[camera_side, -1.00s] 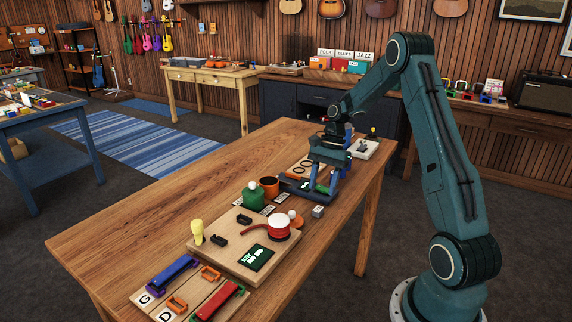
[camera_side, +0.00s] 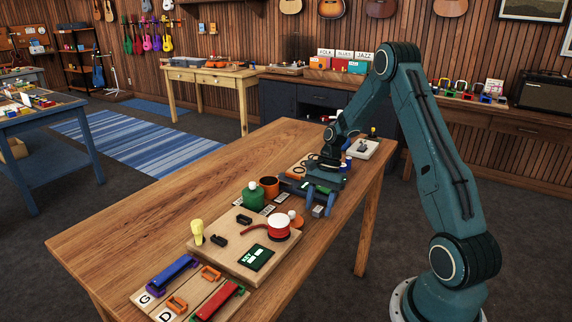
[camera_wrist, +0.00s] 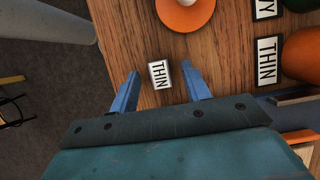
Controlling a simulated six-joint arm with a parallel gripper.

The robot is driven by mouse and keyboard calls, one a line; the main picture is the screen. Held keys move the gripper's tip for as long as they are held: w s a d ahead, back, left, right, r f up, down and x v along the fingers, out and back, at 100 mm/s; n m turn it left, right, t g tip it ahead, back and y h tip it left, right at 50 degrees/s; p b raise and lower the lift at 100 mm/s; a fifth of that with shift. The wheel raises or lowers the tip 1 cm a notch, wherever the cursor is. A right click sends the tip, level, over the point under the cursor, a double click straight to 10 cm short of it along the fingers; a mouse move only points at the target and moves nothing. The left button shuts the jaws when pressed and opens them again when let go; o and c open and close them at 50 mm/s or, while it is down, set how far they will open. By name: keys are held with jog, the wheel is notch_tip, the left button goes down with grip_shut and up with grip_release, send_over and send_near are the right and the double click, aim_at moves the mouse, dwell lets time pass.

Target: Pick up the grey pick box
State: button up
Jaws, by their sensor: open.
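The grey pick box (camera_side: 317,211) stands on the wooden table near its right edge. In the wrist view the pick box (camera_wrist: 160,75) shows its white top with the word THIN. My gripper (camera_side: 320,208) is open, pointing down over the box. In the wrist view my gripper (camera_wrist: 160,71) has one blue finger on each side of the box, with a gap on both sides. The side view does not clearly show how far the fingertips are above the table.
An orange disc (camera_wrist: 185,14) with a pale knob lies close by. An orange pot (camera_side: 269,186) and a green pot (camera_side: 253,195) stand to the left, with label cards (camera_wrist: 268,59) beside them.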

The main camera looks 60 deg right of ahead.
aim_at(319, 207)
jog(key=shift+f, duration=0.1)
dwell(0.4)
grip_shut()
dwell(0.3)
notch_tip(319, 207, up, 20)
dwell(0.7)
jog(key=shift+w, duration=0.1)
dwell(0.5)
